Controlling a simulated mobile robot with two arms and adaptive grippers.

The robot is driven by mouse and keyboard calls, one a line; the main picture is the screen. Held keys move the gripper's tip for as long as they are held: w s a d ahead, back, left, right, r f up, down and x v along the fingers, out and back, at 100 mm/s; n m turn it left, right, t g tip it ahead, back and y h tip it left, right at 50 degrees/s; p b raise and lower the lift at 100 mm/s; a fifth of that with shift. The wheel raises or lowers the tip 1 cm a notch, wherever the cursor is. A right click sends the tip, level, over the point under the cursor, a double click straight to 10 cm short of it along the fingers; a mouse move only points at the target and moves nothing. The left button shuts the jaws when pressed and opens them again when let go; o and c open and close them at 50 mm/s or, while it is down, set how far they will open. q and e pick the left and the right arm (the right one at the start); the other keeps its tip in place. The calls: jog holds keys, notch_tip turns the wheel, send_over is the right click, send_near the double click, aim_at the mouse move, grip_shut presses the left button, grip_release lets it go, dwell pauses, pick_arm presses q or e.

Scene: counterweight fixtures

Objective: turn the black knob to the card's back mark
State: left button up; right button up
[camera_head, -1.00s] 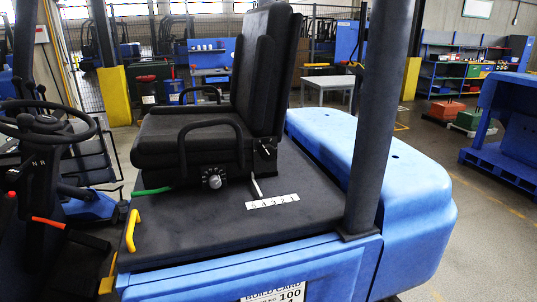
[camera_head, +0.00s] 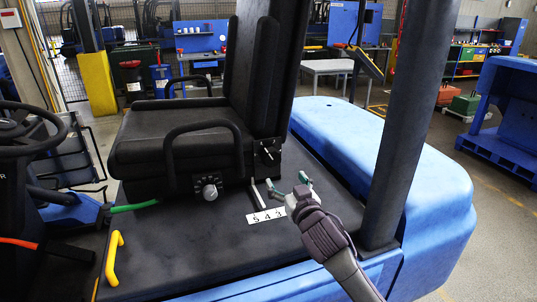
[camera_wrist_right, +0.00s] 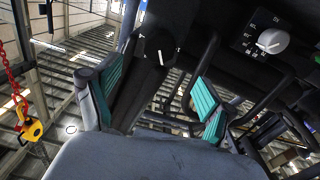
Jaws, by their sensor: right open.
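The black knob (camera_head: 267,153) is on the side of the seat's base, at its rear, with a pale pointer line across it. In the right wrist view the black knob (camera_wrist_right: 160,47) is ahead, its white line nearly upright and slightly tilted. My right gripper (camera_head: 289,184) is open and empty, with green finger pads, to the right of and below the knob in the head view. In the right wrist view the knob shows between and beyond my fingers (camera_wrist_right: 160,78), apart from them. The card is not in view now. My left gripper is not in view.
A silver dial knob (camera_head: 209,187) is farther forward on the seat base. A pale lever (camera_head: 258,193) rises beside a numbered strip (camera_head: 259,216), partly hidden by my gripper. The seat armrest (camera_head: 204,130) and dark upright post (camera_head: 400,140) stand nearby.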

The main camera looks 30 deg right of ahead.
aim_at(273, 160)
jog(key=x, duration=0.2)
jog(key=p+x, duration=0.1)
jog(key=x, duration=0.1)
jog(key=p+x, duration=0.1)
jog(key=x, duration=0.1)
jog(key=shift+r, duration=0.3)
jog(key=p+x, duration=0.1)
jog(key=x, duration=0.4)
jog(key=shift+w+d+f, duration=0.1)
jog(key=shift+w+f, duration=0.05)
jog(key=shift+w, duration=0.3)
jog(key=shift+w+d+f, duration=0.1)
jog(key=shift+w, duration=0.15)
jog(key=c, duration=1.2)
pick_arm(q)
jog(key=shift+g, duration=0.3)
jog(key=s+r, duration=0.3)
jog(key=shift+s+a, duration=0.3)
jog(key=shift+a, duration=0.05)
pick_arm(e)
jog(key=shift+o, duration=0.2)
